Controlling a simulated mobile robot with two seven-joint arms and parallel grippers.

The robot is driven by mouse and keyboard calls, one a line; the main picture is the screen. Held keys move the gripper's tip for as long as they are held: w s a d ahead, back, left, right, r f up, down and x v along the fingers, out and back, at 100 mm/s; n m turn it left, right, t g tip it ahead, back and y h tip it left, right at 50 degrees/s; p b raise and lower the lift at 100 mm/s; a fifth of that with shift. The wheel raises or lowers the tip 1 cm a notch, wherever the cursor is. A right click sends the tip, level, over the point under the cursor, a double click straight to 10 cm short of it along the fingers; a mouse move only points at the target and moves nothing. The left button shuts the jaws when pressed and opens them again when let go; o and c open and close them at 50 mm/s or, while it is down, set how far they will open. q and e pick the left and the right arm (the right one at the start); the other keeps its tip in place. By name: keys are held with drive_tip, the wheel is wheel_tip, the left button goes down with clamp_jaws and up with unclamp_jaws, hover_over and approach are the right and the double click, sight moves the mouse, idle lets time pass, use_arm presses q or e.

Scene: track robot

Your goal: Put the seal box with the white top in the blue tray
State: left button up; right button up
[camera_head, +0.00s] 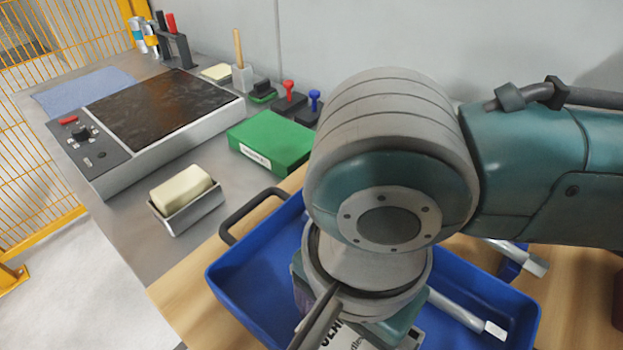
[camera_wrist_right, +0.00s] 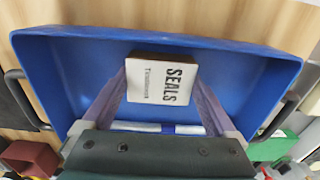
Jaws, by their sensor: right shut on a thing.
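The seal box (camera_wrist_right: 162,80) has a white top with "SEALS" printed on it. In the right wrist view it sits between the two fingers of my right gripper (camera_wrist_right: 161,92), which is shut on it. The blue tray (camera_wrist_right: 70,75) lies behind and around the box in that view. I cannot tell whether the box touches the tray floor. In the head view the blue tray (camera_head: 240,284) is partly covered by my right arm, and only part of the box's white top (camera_head: 368,338) shows. My left gripper is not in view.
Silver-and-white tubes (camera_head: 466,315) lie at the tray's right part. A green box (camera_head: 272,140), a metal holder with a cream block (camera_head: 185,200) and a dark-topped plate device (camera_head: 160,110) stand on the grey bench. Stamps (camera_head: 289,98) stand near the wall.

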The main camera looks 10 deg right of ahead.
sight(342, 334)
drive_tip(key=o, duration=1)
drive_tip(key=shift+f, duration=0.1)
drive_tip(key=s+a+r+n+t+y+p, duration=0.1)
drive_tip(key=a+r+n+y+p, duration=0.15)
drive_tip(key=r, duration=0.35)
drive_tip(key=s+a+r+n+t+y+p, duration=0.1)
drive_tip(key=r+n+y, duration=0.1)
drive_tip(key=r+n, duration=0.3)
drive_tip(key=shift+n+t+h, duration=0.55)
drive_tip(key=shift+n+t, duration=0.05)
drive_tip(key=shift+n, duration=0.15)
drive_tip(key=d, duration=0.3)
drive_tip(key=s+d, duration=0.1)
drive_tip(key=d, duration=0.1)
drive_tip(key=shift+d+f, duration=0.2)
drive_tip(key=shift+f, duration=0.2)
drive_tip(key=s+d+n+h, duration=0.1)
drive_tip(key=d, duration=0.2)
drive_tip(key=s+d+f+n+h, duration=0.1)
drive_tip(key=d, duration=0.2)
drive_tip(key=s+d+n+h, duration=0.1)
drive_tip(key=s+d, duration=0.1)
drive_tip(key=d, duration=0.2)
drive_tip(key=shift+f, duration=0.25)
